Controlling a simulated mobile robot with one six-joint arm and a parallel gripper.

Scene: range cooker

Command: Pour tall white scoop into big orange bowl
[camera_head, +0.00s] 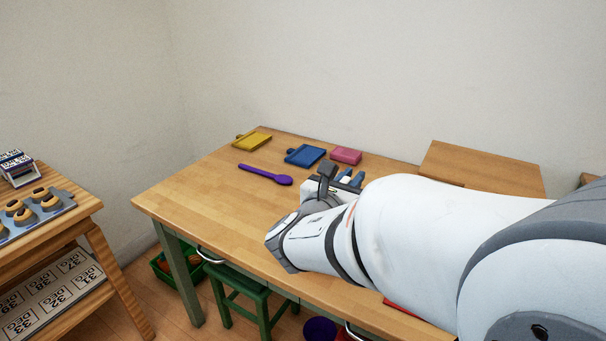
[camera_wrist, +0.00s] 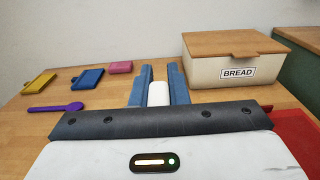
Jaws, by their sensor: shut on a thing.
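My gripper (camera_wrist: 160,80) shows two blue fingers in the wrist view, closed on a narrow white piece (camera_wrist: 158,94) between them. This is likely the tall white scoop; only a small part shows, so its shape, tilt and contents cannot be told. In the head view my gripper (camera_head: 350,179) is over the right part of the wooden table, partly hidden by my own arm, and the white piece cannot be made out. No big orange bowl is visible in either view.
On the table (camera_head: 200,205) lie a purple spoon (camera_head: 265,174) and yellow (camera_head: 253,141), blue (camera_head: 305,156) and pink (camera_head: 346,155) flat items. A bread box (camera_wrist: 225,68) stands to the right, near a red object (camera_wrist: 292,128). The table's left part is clear.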

